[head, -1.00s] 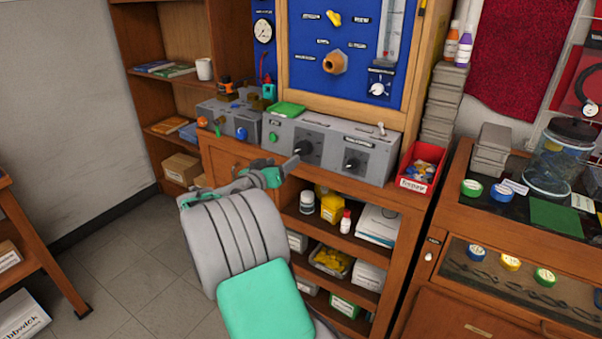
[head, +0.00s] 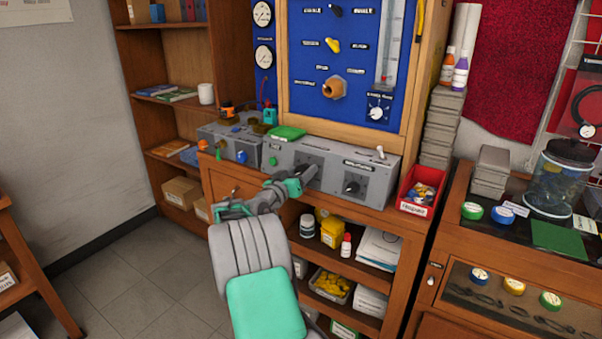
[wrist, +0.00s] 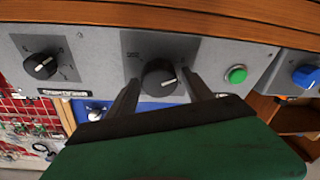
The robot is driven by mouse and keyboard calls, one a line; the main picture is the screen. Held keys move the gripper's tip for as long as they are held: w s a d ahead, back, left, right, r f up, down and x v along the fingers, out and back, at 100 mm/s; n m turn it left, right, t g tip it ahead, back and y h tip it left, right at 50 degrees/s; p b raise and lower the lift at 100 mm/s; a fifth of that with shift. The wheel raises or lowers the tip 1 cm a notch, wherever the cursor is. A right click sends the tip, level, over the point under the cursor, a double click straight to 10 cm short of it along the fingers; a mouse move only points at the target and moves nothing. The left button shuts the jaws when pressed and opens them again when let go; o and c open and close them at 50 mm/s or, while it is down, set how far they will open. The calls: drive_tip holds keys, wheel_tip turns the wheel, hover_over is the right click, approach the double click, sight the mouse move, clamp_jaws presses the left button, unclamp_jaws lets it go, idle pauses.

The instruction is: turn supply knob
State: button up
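A grey control box (head: 330,175) stands on the wooden bench and carries two black knobs with white pointer lines. One black knob (wrist: 160,78) is in the middle of the wrist view. My gripper (wrist: 164,88) is open, with one finger on each side of this knob and a visible gap to each. In the head view my gripper (head: 308,174) is at the box front and hides most of this knob. The other black knob (head: 352,186) is to its right, and it shows at the left in the wrist view (wrist: 42,65). The knob labels are too small to read surely.
A green button (wrist: 236,74) and a blue knob (wrist: 305,76) are beside the middle knob. A toggle switch (head: 380,152) and a green item (head: 287,133) are on top of the box. A red bin (head: 421,190) stands right of it. Shelves with bottles are below.

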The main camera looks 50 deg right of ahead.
drive_tip(key=c, duration=1.1)
drive_tip(key=shift+f+b, duration=0.2)
drive_tip(key=shift+b, duration=0.3)
